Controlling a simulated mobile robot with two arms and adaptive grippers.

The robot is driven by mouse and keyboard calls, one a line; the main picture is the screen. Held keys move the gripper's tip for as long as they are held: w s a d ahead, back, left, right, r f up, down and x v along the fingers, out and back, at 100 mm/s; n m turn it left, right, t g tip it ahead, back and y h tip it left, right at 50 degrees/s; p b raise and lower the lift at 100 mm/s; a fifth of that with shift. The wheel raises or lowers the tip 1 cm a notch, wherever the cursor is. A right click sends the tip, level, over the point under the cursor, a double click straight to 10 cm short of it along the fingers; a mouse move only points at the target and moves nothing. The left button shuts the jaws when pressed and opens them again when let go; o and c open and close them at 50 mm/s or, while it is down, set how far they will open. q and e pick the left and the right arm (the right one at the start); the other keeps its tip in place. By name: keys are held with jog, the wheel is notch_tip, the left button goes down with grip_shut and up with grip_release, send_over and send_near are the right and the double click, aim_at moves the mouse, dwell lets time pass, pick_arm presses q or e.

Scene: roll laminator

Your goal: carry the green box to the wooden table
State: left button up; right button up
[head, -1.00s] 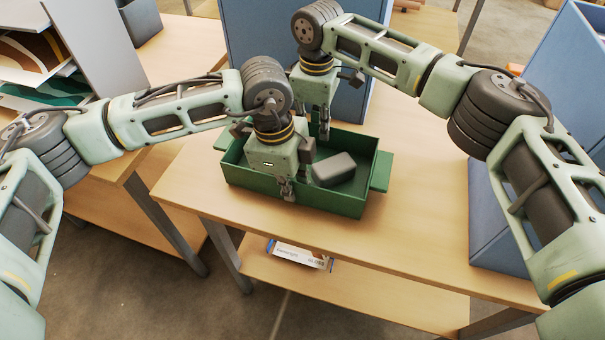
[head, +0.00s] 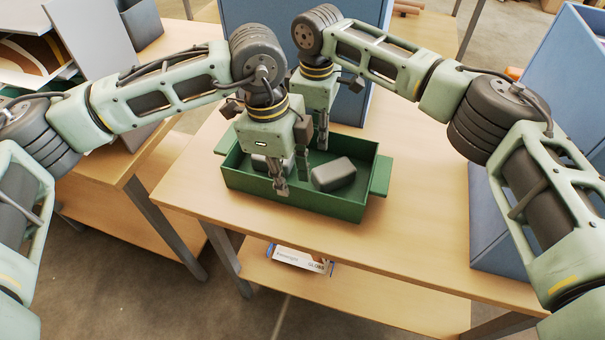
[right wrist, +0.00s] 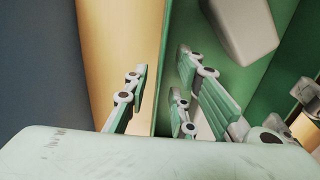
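The green box (head: 300,201) stands on a wooden table (head: 400,230). It is an open tray with a handle on each short end. A grey block (head: 334,173) lies inside, and a second one (head: 262,165) shows partly behind my left gripper. My left gripper (head: 291,178) is open at the near wall, one finger in front of it and the other over the inside. My right gripper (head: 323,137) is at the far wall. In the right wrist view its fingers stand apart, open, either side of the green wall (right wrist: 162,70). Contact cannot be told.
A blue bin (head: 495,220) stands at the table's right, with a blue panel (head: 365,100) behind the box. Another wooden table (head: 125,160) is at the left. A lower shelf (head: 350,300) holds a labelled carton (head: 296,258).

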pick_arm(q)
jog(key=r, duration=0.6)
jog(key=shift+w+a+r, duration=0.1)
jog(key=shift+a, duration=0.25)
jog(key=shift+r, duration=0.1)
pick_arm(e)
jog(key=shift+r, duration=0.35)
notch_tip(320, 180, up, 11)
jog(key=shift+r, duration=0.1)
